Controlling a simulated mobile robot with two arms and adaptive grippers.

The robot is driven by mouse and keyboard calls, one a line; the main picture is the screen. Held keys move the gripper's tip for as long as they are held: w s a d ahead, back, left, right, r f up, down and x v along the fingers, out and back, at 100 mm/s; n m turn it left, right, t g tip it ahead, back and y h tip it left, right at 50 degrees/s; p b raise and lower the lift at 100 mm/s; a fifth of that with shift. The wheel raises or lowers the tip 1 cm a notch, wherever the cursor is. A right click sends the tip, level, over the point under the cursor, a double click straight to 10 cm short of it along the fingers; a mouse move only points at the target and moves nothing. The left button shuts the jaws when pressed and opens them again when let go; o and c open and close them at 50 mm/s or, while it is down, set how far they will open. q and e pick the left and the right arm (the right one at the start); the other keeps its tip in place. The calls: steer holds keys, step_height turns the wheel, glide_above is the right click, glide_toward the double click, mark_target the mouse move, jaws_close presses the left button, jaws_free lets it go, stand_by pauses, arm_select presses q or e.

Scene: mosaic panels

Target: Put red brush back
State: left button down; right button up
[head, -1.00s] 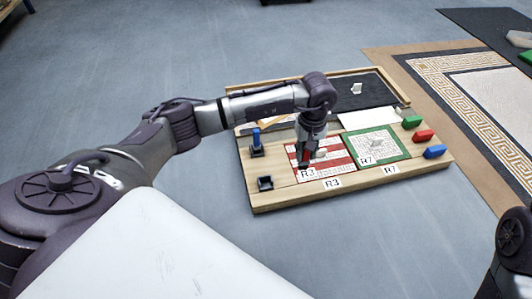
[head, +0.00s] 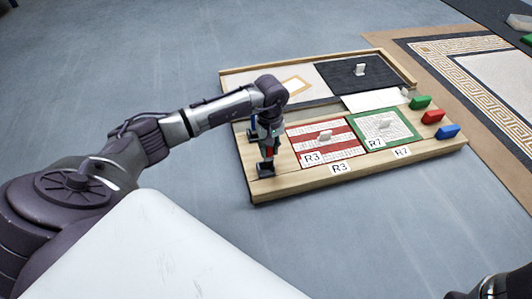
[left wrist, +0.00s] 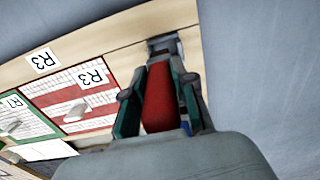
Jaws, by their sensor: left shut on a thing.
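My left gripper (head: 267,152) is shut on the red brush (left wrist: 160,98), which stands between the green-sided fingers in the left wrist view. In the head view the gripper points down over the small black holder (head: 263,170) at the front left of the wooden board (head: 310,184). The holder also shows just beyond the fingertips in the left wrist view (left wrist: 163,44). The brush's lower end is at or just above the holder; I cannot tell whether it is inside.
A blue brush (head: 252,134) stands just behind my left gripper. The red-striped R3 panel (head: 335,134) and green-framed R7 panel (head: 386,140) lie to the right. Green (head: 421,102), red (head: 432,117) and blue (head: 449,131) blocks sit at the board's right end.

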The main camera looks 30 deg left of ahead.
arm_select(q)
steer(key=shift+s+a+f, duration=0.1)
steer(key=shift+a+f, duration=0.3)
steer(key=shift+a, duration=0.15)
step_height(320, 180, down, 4)
steer(key=b, duration=0.3)
steer(key=shift+b, duration=0.4)
steer(key=shift+r, duration=0.15)
steer(key=c, duration=0.9)
jaws_free()
steer(key=shift+c, duration=0.2)
